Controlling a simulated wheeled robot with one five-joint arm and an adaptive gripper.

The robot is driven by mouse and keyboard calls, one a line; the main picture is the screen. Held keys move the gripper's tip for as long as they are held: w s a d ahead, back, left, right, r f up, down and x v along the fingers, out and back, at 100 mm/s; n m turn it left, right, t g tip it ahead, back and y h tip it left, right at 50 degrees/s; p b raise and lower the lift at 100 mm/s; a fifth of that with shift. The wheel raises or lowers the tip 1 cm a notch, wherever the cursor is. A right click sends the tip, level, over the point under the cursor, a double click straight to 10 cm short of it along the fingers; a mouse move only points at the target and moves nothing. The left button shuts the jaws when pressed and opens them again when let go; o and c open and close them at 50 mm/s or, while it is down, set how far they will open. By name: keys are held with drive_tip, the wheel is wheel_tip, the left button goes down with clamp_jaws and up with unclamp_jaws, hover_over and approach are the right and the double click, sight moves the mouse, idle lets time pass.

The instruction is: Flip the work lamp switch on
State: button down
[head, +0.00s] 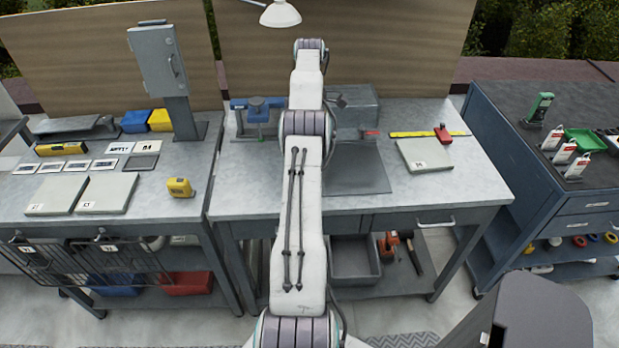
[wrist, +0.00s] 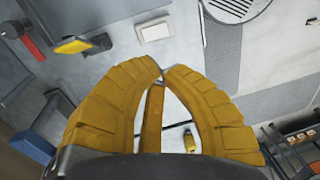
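A white lamp shade (head: 281,14) hangs at the top of the head view; I cannot tell whether it is lit. In the wrist view, a pale rectangular plate (wrist: 155,31) that may be the switch sits on a grey surface beyond my fingertips. A yellow paddle (wrist: 72,45) on a dark mount is to its left. I cannot tell for sure which of these is the lamp switch. My gripper (wrist: 162,73) has yellow ribbed fingers with their tips together, apparently empty. In the head view my arm hides the gripper.
A grey box (head: 350,105) stands at the back of the middle bench, right of my arm. A blue vise (head: 258,110) stands to the left. A grey post box (head: 158,60) rises on the left bench. The bench front right (head: 430,195) is clear.

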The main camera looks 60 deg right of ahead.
drive_tip(key=f+b, duration=0.1)
drive_tip(key=f, duration=0.5)
drive_tip(key=a+f+b, duration=0.1)
drive_tip(key=f, duration=0.2)
drive_tip(key=shift+s+f+b, duration=0.3)
drive_tip(key=shift+s+b, duration=0.05)
wheel_tip(320, 180, down, 4)
drive_tip(key=p, duration=0.4)
drive_tip(key=shift+s+a+p, duration=0.1)
drive_tip(key=shift+a+p, duration=0.05)
drive_tip(key=shift+p, duration=0.2)
drive_tip(key=shift+f, duration=0.1)
